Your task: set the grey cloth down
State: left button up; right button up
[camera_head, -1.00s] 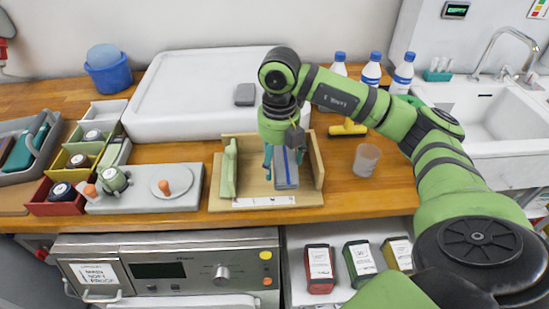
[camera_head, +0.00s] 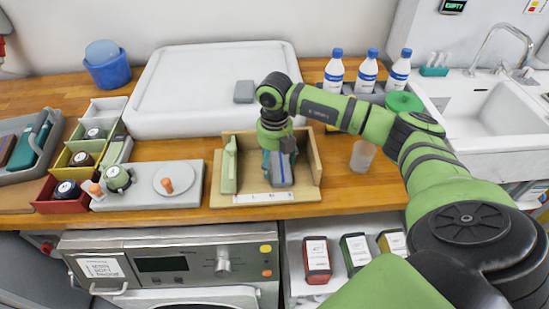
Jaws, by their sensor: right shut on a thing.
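The grey cloth (camera_head: 284,175) is a folded grey block with a blue stripe. It stands in the right part of a wooden tray (camera_head: 316,160), directly under my right gripper (camera_head: 279,160). My right gripper points down and is shut on the upper part of the cloth. The fingers partly cover the cloth, and I cannot tell whether its lower edge touches the tray floor. A green folded cloth (camera_head: 229,170) stands at the tray's left side. My left gripper is not in view.
A large white tray (camera_head: 165,95) lies behind, with a small grey block (camera_head: 244,92) on it. A scale-like grey plate (camera_head: 150,200) is left of the wooden tray. A clear cup (camera_head: 362,156) and several blue-capped bottles (camera_head: 334,72) are at the right. The wooden tray's middle is open.

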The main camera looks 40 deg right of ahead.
aim_at(274, 162)
jog(key=o, duration=1.1)
jog(key=shift+f, duration=0.1)
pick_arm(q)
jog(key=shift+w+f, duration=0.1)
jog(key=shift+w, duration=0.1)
pick_arm(e)
jog(key=shift+r, duration=0.55)
pick_arm(q)
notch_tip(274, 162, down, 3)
jog(key=b, duration=0.3)
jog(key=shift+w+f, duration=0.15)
pick_arm(e)
notch_tip(274, 162, up, 11)
jog(key=shift+r, duration=0.15)
